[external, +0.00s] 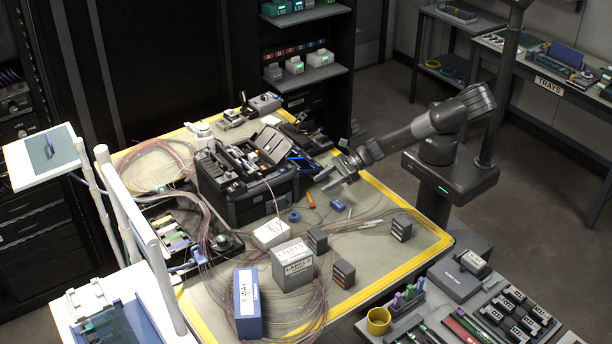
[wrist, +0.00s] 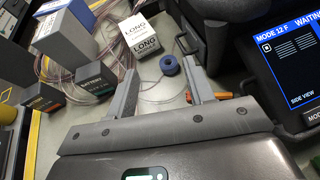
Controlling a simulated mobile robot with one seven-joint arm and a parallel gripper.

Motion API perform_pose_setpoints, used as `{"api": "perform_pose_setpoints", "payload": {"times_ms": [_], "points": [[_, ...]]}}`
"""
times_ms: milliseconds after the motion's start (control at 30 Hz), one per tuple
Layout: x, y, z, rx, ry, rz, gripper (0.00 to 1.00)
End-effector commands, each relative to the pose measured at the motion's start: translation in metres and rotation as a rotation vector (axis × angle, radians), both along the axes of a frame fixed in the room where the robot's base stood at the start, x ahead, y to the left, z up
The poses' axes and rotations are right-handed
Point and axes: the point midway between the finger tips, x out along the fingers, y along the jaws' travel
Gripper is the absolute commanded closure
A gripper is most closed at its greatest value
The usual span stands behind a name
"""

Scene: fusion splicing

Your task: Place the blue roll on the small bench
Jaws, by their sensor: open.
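The blue roll (external: 294,216) is a small dark blue ring lying on the grey worktable in front of the black splicer case. It also shows in the wrist view (wrist: 169,65), past my fingertips and between their lines. My gripper (external: 328,181) is open and empty, above the table to the right of the roll and apart from it. Both fingers (wrist: 160,80) show spread in the wrist view. No surface is labelled as the small bench, so I cannot tell which it is; a small white-topped stand (external: 20,160) is at the far left.
The black splicer case (external: 250,206) stands close to the roll, with its lit screen (wrist: 287,50) in the wrist view. White and grey boxes (external: 292,277), dark blocks (external: 343,273) and a blue box (external: 248,318) stand nearer the front. Thin loose fibres cross the table.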

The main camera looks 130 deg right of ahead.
Motion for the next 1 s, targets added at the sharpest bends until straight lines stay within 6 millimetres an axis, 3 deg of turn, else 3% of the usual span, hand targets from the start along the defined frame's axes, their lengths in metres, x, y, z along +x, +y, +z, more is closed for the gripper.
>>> {"api": "perform_pose_setpoints", "payload": {"times_ms": [33, 100, 300, 1000], "points": [[-0.001, -0.002, -0.019, -0.005, 0.006, -0.003, 0.52], [0.0, -0.001, -0.038, -0.004, 0.005, -0.001, 0.52], [0.001, 0.0, -0.068, 0.0, 0.0, 0.0, 0.52], [0.073, -0.019, -0.098, 0.002, -0.003, 0.001, 0.52]]}}
